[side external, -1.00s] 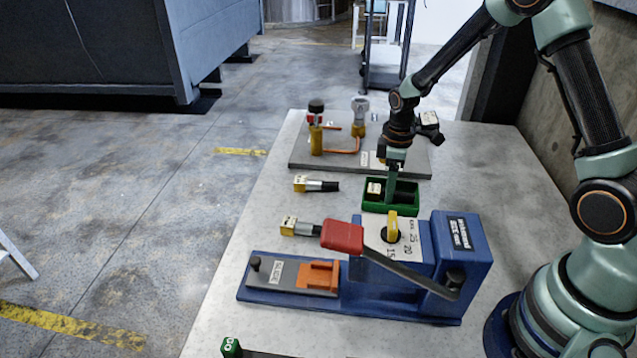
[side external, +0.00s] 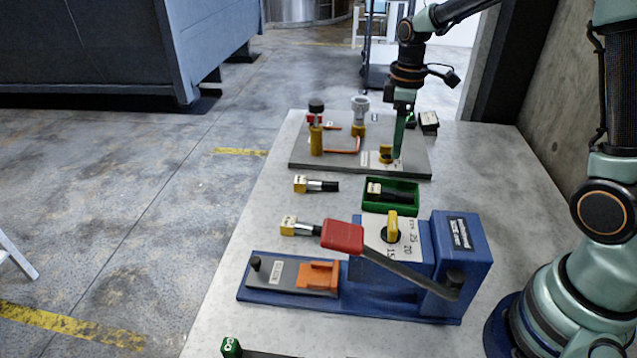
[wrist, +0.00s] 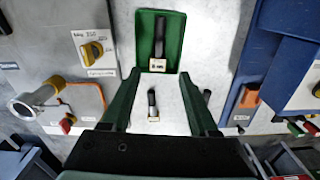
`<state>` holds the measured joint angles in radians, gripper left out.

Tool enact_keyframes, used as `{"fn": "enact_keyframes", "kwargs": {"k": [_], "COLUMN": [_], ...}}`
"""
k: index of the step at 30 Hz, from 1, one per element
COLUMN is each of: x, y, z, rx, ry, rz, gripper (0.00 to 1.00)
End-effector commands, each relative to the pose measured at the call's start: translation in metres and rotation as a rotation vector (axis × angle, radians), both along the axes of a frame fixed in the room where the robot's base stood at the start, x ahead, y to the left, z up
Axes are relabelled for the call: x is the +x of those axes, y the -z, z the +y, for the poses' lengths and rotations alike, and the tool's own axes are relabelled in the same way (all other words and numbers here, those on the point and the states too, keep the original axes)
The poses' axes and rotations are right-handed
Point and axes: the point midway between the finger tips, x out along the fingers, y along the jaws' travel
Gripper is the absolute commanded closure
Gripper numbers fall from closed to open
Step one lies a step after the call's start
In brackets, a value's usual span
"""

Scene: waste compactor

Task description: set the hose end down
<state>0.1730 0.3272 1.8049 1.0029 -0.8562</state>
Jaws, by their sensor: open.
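The hose end (side external: 390,193), a black hose piece with a pale labelled end block, lies flat in the green tray (side external: 390,209). In the wrist view the hose end (wrist: 159,50) also shows inside the tray (wrist: 140,30), with nothing gripping it. My gripper (side external: 397,154) is raised beyond the tray, above the right part of the grey plate. In the wrist view my gripper's fingers (wrist: 160,77) are spread apart and empty.
Two similar hose pieces, one (side external: 315,185) left of the tray and one (side external: 300,227) nearer, lie on the table. A blue press (side external: 405,290) with a red-handled lever (side external: 342,236) stands in front. The grey plate (side external: 300,157) carries valves and an orange pipe.

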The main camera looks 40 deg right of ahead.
Motion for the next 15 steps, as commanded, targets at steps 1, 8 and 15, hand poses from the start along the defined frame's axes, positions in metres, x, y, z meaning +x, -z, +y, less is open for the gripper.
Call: {"fn": "enact_keyframes", "kwargs": {"k": [1, 8, 15], "x": [-0.003, -0.033, -0.076], "y": [-0.009, -0.058, -0.093], "z": [0.003, 0.027, 0.051], "rx": [-0.003, -0.002, 0.049], "ry": [0.018, 0.199, 0.414], "rz": [-0.018, -0.153, -0.307], "gripper": [0.40, 0.40, 0.40]}}
